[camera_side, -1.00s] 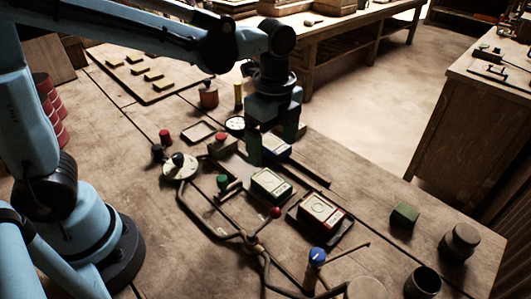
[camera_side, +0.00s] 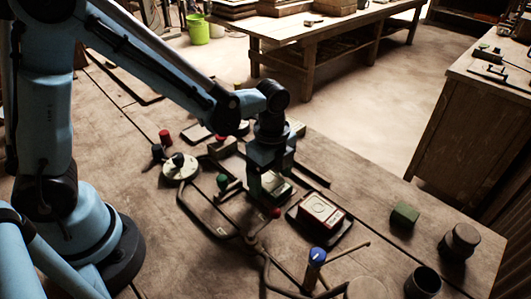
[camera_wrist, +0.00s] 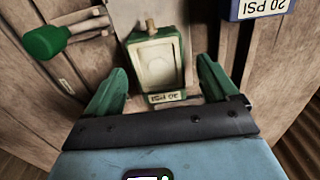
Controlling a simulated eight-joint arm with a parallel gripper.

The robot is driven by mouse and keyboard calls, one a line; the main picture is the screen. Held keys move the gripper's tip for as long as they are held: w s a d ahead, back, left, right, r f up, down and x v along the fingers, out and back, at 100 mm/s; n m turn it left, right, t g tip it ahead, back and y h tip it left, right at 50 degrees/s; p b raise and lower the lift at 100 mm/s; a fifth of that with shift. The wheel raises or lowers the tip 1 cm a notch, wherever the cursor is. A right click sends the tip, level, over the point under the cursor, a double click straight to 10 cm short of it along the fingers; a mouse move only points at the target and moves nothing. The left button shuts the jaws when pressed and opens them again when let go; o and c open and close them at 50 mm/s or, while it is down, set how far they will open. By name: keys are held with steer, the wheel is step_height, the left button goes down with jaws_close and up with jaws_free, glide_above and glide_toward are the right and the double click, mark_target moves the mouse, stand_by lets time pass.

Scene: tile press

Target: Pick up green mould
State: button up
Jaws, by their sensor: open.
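The green mould (camera_wrist: 180,72), with a pale hollow face and a "20 PSI" label, lies on the table in the wrist view. My gripper (camera_wrist: 162,74) is open, with one green finger on each side of the mould's near end. I cannot tell if the fingers touch it. In the side view my gripper (camera_side: 268,184) is low over the green mould (camera_side: 283,192), which it partly hides.
The red mould (camera_side: 322,211) sits on a dark tray in front and to the right. A green-knobbed lever (camera_side: 222,182) is close on the left, also in the wrist view (camera_wrist: 46,42). A blue "20 PSI" block (camera_wrist: 258,8) lies at the wrist view's upper right.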

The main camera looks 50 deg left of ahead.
steer(key=shift+f, duration=0.3)
steer(key=c, duration=1.4)
steer(key=shift+o, duration=0.2)
steer(key=shift+r, duration=0.15)
